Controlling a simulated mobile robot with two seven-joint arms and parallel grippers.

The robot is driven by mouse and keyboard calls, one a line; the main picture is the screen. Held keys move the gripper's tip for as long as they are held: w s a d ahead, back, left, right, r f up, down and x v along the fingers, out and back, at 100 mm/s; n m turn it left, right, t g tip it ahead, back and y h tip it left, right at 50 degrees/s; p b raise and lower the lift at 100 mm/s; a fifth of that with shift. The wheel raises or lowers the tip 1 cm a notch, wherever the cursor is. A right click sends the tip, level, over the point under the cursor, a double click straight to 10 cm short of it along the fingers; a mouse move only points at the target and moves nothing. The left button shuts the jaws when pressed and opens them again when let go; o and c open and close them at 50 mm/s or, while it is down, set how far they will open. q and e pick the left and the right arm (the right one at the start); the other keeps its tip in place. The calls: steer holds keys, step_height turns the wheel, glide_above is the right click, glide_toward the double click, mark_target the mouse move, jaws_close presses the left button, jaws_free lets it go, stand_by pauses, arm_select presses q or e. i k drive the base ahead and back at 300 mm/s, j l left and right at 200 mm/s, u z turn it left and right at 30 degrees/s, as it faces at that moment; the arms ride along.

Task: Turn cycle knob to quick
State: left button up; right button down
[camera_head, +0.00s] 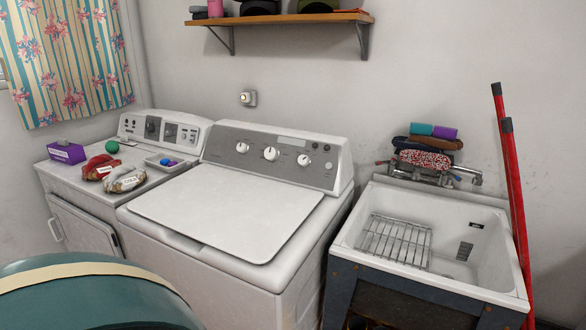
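A white top-loading washer (231,209) stands in the middle with its lid closed. Which one is the cycle knob, and the printed settings, are too small to read. To the left, a white dryer (72,178) has its own panel with dark knobs (152,127). Neither of my grippers shows in the head view.
A utility sink (350,235) with a wire rack (396,240) stands right of the washer, beside red-handled poles (516,210). A purple box (66,152), bags (124,179) and a small tray (152,162) sit on the dryer. A shelf (285,18) hangs above. The washer lid is clear.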

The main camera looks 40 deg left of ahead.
mark_target(272, 154)
steer(key=u, duration=1.7)
